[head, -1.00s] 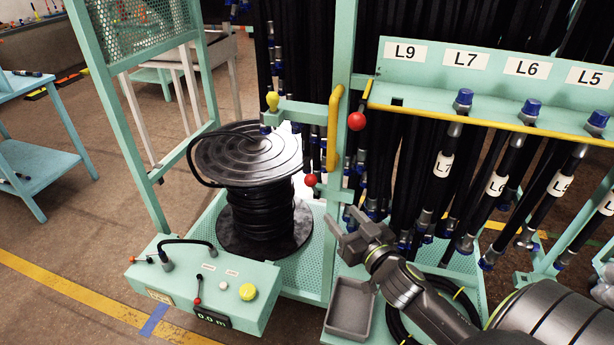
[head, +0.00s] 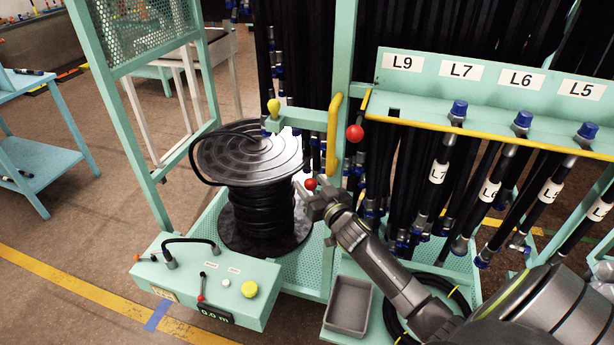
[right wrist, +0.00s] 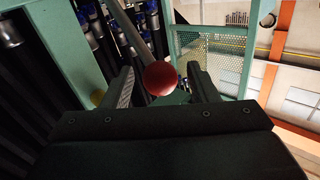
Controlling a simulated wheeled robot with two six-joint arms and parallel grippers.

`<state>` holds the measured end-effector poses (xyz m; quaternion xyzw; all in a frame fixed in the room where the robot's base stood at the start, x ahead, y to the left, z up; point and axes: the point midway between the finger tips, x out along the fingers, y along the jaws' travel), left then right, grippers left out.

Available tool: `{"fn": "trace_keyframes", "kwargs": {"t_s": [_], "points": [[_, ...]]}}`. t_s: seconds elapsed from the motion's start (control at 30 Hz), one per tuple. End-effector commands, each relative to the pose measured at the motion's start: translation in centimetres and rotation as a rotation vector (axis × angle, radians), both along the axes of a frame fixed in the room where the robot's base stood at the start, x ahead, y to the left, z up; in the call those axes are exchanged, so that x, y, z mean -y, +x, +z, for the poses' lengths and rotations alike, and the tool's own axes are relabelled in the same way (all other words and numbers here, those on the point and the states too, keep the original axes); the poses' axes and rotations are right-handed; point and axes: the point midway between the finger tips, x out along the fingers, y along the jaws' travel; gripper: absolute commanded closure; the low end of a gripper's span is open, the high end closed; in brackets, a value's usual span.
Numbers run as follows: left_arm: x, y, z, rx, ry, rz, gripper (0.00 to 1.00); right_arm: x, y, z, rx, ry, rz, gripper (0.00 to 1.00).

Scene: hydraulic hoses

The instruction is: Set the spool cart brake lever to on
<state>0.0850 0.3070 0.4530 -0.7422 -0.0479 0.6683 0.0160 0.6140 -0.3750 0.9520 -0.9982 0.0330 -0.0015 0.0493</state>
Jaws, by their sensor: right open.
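A red ball knob (head: 310,183) sits low on the cart frame beside the black hose spool (head: 255,165). My right gripper (head: 312,196) is open at this knob. In the right wrist view the red knob (right wrist: 160,78), at the end of a dark rod, shows between the two open fingers (right wrist: 162,85), with a gap on each side. The fingers are not closed on it. A second red ball (head: 355,133) is higher on the frame post. No on or off marking can be read at the knobs. My left gripper is not in view.
The spool cart's front box (head: 215,285) carries a small red-tipped lever (head: 202,275), a yellow button (head: 249,288) and a display. A grey tray (head: 348,306) stands below my right arm. A hose rack (head: 450,80) with hanging hoses fills the right side.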

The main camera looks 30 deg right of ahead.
Motion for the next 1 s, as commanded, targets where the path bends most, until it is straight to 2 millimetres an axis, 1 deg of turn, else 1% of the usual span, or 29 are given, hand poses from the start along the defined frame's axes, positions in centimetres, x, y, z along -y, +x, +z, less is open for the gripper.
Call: {"fn": "trace_keyframes", "kwargs": {"t_s": [0.03, 0.1, 0.23, 0.37, 0.6, 0.63, 1.0], "points": [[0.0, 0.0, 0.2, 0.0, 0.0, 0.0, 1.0, 0.0, 0.8, 0.1, 0.001, 0.0, 0.0, 0.47], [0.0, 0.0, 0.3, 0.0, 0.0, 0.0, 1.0, 0.1, 1.5, 0.1, 0.0, 0.0, -0.001, 0.47], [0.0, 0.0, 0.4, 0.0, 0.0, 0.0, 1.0, 0.2, 2.4, 0.0, 0.0, 0.001, 0.0, 0.47], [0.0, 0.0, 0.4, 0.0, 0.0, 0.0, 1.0, 0.2, 2.8, 0.0, 0.0, 0.0, 0.0, 0.47], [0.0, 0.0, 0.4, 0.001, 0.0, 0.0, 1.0, 0.2, 2.8, 0.0, 0.0, 0.0, 0.0, 0.47], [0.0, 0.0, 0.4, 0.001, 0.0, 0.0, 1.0, 0.2, 2.8, 0.0, 0.0, 0.0, 0.0, 0.48], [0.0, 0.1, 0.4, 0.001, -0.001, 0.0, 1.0, 0.2, 2.8, 0.0, 0.0, 0.0, 0.0, 0.96]]}}
